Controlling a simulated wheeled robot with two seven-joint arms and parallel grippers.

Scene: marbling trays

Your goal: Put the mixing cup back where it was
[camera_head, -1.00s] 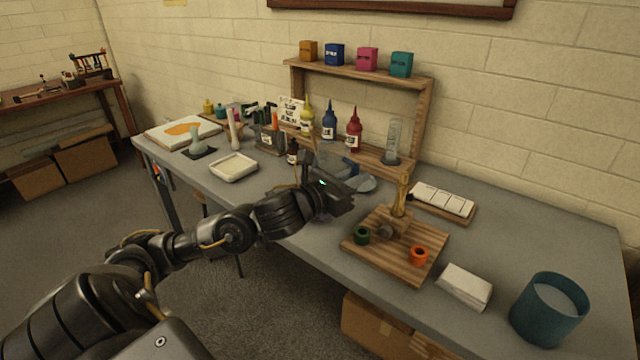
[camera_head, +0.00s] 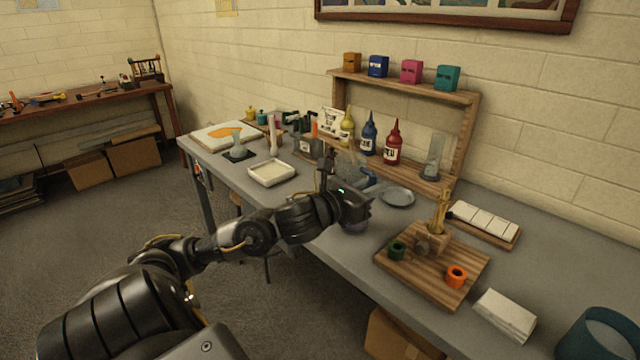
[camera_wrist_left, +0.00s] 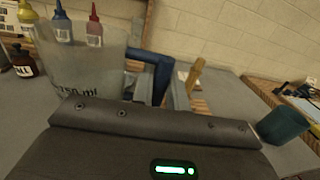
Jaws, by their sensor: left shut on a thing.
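The mixing cup is a clear, translucent cup with dark print and a blue handle. In the left wrist view the cup (camera_wrist_left: 85,72) fills the upper left, with its blue handle (camera_wrist_left: 158,68) in front of the jaws. In the head view the cup (camera_head: 347,165) shows behind my left gripper (camera_head: 366,196), against the bottles. My left gripper is shut on the cup's handle. The cup looks upright; whether its base touches the table is hidden. A round grey-blue dish (camera_head: 397,197) lies just right of the gripper. My right gripper is not in view.
Yellow, blue (camera_head: 368,138) and red (camera_head: 393,143) bottles and a glass cylinder (camera_head: 432,158) stand behind, at the wooden rack. A white tray (camera_head: 270,173) is left. A wooden board (camera_head: 432,264) with green and orange rings is right. A teal tub (camera_head: 605,330) is at the front right.

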